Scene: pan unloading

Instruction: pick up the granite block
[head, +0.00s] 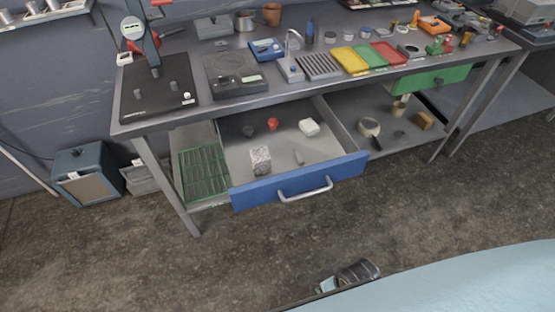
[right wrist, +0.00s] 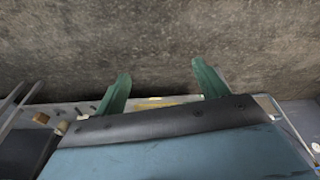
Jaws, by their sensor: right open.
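The granite block (head: 260,160), a pale speckled cube, sits in the open drawer (head: 245,198) near its front left, in the head view. The drawer has a blue front with a metal handle and is pulled out from under the workbench. My right gripper (right wrist: 160,75) shows in the right wrist view with its two green fingers spread apart and nothing between them. The granite block cannot be made out in that view. My left gripper is in neither view.
A green grate (head: 203,173) lies left of the drawer. The workbench top (head: 222,107) above is crowded. Bare floor lies in front.

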